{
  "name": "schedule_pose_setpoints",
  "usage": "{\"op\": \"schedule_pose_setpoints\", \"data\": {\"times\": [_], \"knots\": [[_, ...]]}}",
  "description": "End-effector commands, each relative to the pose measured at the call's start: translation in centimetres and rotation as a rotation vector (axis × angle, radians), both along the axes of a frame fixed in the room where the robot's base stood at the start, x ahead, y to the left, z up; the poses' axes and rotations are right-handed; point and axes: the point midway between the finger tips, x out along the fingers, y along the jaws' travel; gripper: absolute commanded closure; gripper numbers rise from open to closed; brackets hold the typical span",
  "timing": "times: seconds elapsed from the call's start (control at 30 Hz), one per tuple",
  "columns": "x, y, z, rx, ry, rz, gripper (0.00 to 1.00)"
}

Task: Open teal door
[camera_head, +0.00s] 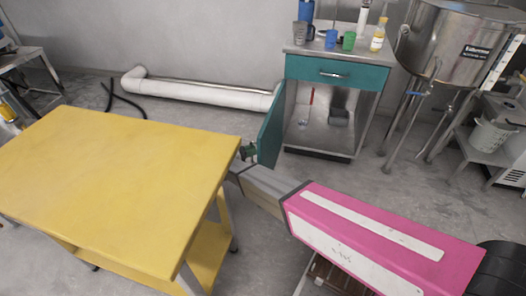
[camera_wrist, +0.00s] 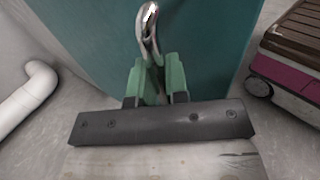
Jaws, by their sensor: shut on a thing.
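The teal door (camera_head: 270,128) of the small cabinet stands swung wide open toward me, hinged at the cabinet's left side. The cabinet's inside (camera_head: 322,118) shows, with a few small items in it. In the wrist view the teal door (camera_wrist: 215,55) fills the upper middle, with its curved metal handle (camera_wrist: 147,30) in front of the fingers. My gripper (camera_wrist: 160,85) has green fingers, shut on the lower part of the handle. In the head view my gripper (camera_head: 249,151) is at the door's left face, and the handle is too small to make out.
A yellow table (camera_head: 120,185) stands close to the left of my gripper. The cabinet has a teal drawer (camera_head: 335,73), shut, with cups and a bottle on its top. A steel kettle (camera_head: 455,45) on legs stands at right. A white pipe (camera_head: 200,90) runs along the wall.

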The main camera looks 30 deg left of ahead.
Motion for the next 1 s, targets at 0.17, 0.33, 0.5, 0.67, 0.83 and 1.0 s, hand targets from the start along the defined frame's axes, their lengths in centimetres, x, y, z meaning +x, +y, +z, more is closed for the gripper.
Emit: {"op": "schedule_pose_setpoints", "data": {"times": [0.17,0.33,0.5,0.67,0.83,1.0], "knots": [[-0.70,0.71,0.01,-0.002,-0.001,-0.009,1.00],[-0.73,0.75,0.03,-0.001,0.000,-0.010,1.00],[-0.70,0.74,0.03,-0.002,-0.001,-0.009,1.00],[-0.65,0.77,0.02,-0.001,-0.001,-0.008,0.62],[-0.61,0.78,0.01,-0.001,-0.001,-0.008,0.62],[-0.12,-0.12,0.07,-0.001,-0.001,-0.003,0.62]]}}
